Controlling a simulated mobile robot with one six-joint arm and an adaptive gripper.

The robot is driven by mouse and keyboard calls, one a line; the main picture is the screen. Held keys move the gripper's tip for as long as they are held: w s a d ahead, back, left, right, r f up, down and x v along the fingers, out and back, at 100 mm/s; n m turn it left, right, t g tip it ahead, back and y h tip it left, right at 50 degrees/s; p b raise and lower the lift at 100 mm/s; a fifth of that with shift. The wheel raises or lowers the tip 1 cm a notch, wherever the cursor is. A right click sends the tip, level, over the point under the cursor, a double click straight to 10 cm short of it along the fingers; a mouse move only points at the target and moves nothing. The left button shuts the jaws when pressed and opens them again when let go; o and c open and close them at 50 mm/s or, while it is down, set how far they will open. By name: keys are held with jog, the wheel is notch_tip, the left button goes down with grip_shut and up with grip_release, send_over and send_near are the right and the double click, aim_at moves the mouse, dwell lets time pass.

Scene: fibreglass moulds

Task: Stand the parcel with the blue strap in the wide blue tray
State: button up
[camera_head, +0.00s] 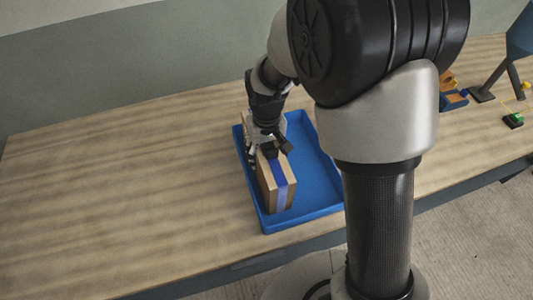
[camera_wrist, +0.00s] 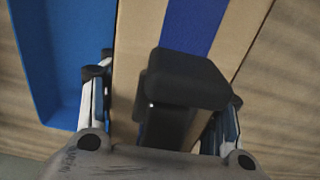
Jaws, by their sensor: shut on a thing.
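The parcel (camera_head: 275,184) is a brown cardboard box with a blue strap (camera_head: 279,178) around it. It stands upright within the outline of the wide blue tray (camera_head: 325,192), at the tray's left side. My gripper (camera_head: 267,152) is over the parcel's top and shut on it. In the wrist view the parcel (camera_wrist: 222,50) with its strap (camera_wrist: 192,25) lies between the fingers of my gripper (camera_wrist: 160,110). The tray wall (camera_wrist: 40,70) shows to the left there. Whether the parcel's base touches the tray floor is hidden.
The tray lies on a wooden table (camera_head: 120,190) near its front edge. The table is clear to the left. At the far right are a small blue and orange object (camera_head: 453,95), a green button (camera_head: 513,120) and a dark blue stand (camera_head: 515,45).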

jog(key=o, duration=1.5)
jog(key=shift+f, duration=0.15)
notch_tip(320, 180, up, 12)
jog(key=p, duration=0.3)
jog(key=shift+r, duration=0.25)
jog(key=s+d+r+m+t, duration=0.2)
jog(key=s+d+r, duration=0.6)
jog(key=r, duration=0.2)
jog(key=s+d+t, duration=0.1)
jog(key=s, duration=0.3)
jog(key=s+d+r, duration=0.1)
jog(key=s+d, duration=0.1)
jog(key=s, duration=0.1)
jog(key=s+d+r+m+t, duration=0.1)
jog(key=s, duration=0.3)
jog(key=shift+s+d+r+t, duration=0.25)
jog(key=shift+s+d+t, duration=0.05)
jog(key=shift+s, duration=0.05)
